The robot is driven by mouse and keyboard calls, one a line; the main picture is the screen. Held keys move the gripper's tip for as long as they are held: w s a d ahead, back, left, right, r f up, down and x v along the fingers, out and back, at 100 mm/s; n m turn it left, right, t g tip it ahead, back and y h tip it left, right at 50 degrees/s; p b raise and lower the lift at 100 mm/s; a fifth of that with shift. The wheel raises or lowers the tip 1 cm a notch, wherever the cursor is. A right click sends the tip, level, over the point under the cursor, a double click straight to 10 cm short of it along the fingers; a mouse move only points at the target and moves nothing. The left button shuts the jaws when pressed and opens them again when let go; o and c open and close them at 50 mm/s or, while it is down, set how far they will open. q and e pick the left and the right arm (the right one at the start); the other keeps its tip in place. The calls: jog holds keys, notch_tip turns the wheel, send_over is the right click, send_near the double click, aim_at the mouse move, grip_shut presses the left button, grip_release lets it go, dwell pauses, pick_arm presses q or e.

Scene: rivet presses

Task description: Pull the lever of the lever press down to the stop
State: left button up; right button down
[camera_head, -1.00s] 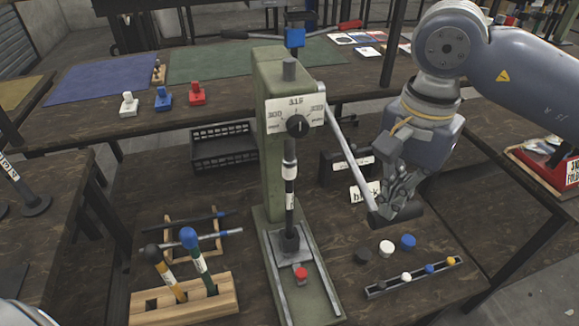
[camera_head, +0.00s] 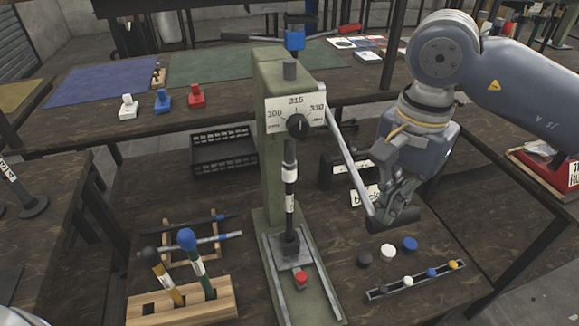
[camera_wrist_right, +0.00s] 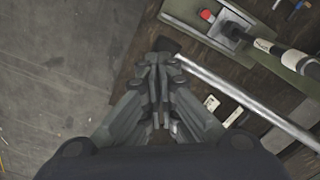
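The green lever press (camera_head: 270,170) stands in the middle of the bench. It has a dial plate, a vertical ram and a red-topped piece (camera_head: 301,280) on its base. Its silver lever (camera_head: 348,160) slants down to the right from the press head and ends in a dark grip (camera_head: 402,221). My right gripper (camera_head: 392,207) is at that grip, its fingers closed together around it. In the right wrist view the fingers (camera_wrist_right: 159,72) meet at the dark end of the lever (camera_wrist_right: 240,95); the fingers hide part of the grip. My left gripper is not in view.
Several small caps (camera_head: 388,251) and a narrow rail (camera_head: 415,281) lie right of the press base. A wooden block (camera_head: 190,305) with tools stands at left, near a rack (camera_head: 200,238). A black bin (camera_head: 224,150) stands behind. A bench with coloured stamps (camera_head: 195,97) is further back.

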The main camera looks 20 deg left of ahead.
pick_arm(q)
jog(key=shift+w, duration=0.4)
pick_arm(e)
jog(key=shift+f, duration=0.3)
